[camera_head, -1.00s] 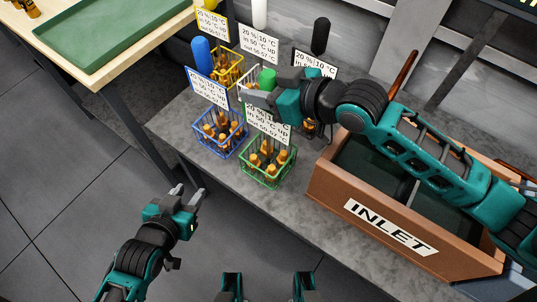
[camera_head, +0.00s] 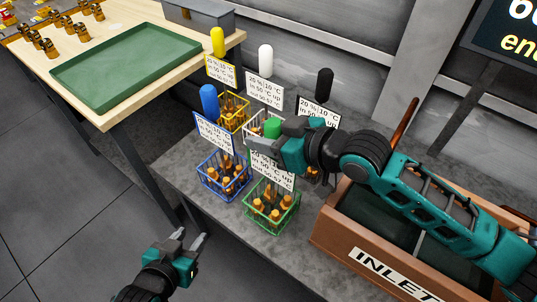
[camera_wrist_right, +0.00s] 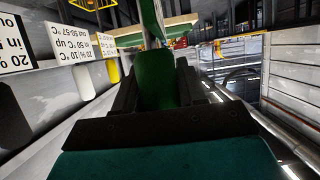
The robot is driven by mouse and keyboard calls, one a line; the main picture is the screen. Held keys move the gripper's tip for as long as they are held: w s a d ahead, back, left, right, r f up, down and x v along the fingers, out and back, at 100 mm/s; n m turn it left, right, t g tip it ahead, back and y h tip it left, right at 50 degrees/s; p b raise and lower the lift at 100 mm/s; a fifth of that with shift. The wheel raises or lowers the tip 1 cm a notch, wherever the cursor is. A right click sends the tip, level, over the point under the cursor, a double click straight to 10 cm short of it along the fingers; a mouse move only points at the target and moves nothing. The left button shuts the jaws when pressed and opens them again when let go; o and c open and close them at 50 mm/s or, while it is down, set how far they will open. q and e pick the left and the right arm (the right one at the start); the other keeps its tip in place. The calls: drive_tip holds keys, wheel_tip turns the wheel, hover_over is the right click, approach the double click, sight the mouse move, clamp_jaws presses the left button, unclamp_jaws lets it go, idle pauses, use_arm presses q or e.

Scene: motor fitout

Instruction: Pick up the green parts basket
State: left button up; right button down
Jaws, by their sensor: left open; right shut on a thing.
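The green parts basket (camera_head: 270,218) stands on the grey bench at the front of a group of baskets, with several orange-brown parts in it. A white label card rises from it, topped by a green handle (camera_head: 272,128). My right gripper (camera_head: 268,134) is shut on the green handle. In the right wrist view the green handle (camera_wrist_right: 158,80) sits between the fingers. The head view does not show clearly whether the basket touches the bench. My left gripper (camera_head: 188,240) is open and empty, at the lower left, in front of the bench.
A blue basket (camera_head: 222,182) stands close to the left of the green one, with yellow (camera_head: 233,112) and white baskets behind. A black handle (camera_head: 324,84) shows behind my right arm. The brown INLET box (camera_head: 355,255) is to the right. A table with a green tray (camera_head: 125,72) is at the upper left.

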wheel_tip(320, 180, up, 20)
drive_tip(key=p, duration=0.3)
drive_tip(key=shift+r+p, duration=0.2)
drive_tip(key=shift+p, duration=0.1)
